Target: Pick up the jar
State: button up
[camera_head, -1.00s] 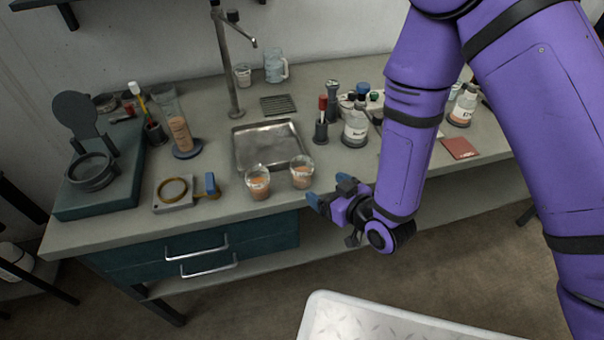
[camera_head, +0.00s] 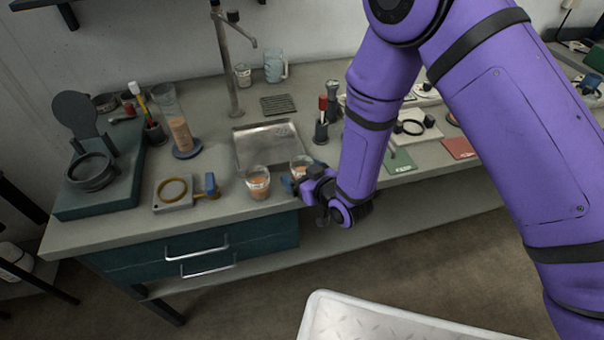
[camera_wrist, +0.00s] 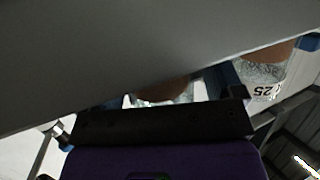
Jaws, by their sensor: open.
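Two small clear glass jars with orange contents stand near the bench's front edge, the left jar (camera_head: 258,183) and the right jar (camera_head: 300,162). Which one the task names I cannot tell. My gripper (camera_head: 303,176) is open at the right jar, with its blue fingers to either side of it and hiding its lower part. In the wrist view the right jar (camera_wrist: 165,94) shows partly between the blue fingers, much of it hidden by a grey surface. The left jar (camera_wrist: 264,78), with printed marks, shows outside the fingers there.
A metal tray (camera_head: 248,147) lies just behind the jars. A holder with a red-topped tool (camera_head: 321,128) stands behind my gripper. A magnifier-like device (camera_head: 174,192) lies to the left. My arm hides part of the bench at right. A white-rimmed tread plate (camera_head: 330,325) is in front.

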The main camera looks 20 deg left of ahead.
jog(key=shift+c, duration=0.2)
jog(key=c, duration=1.1)
jog(key=shift+r, duration=0.15)
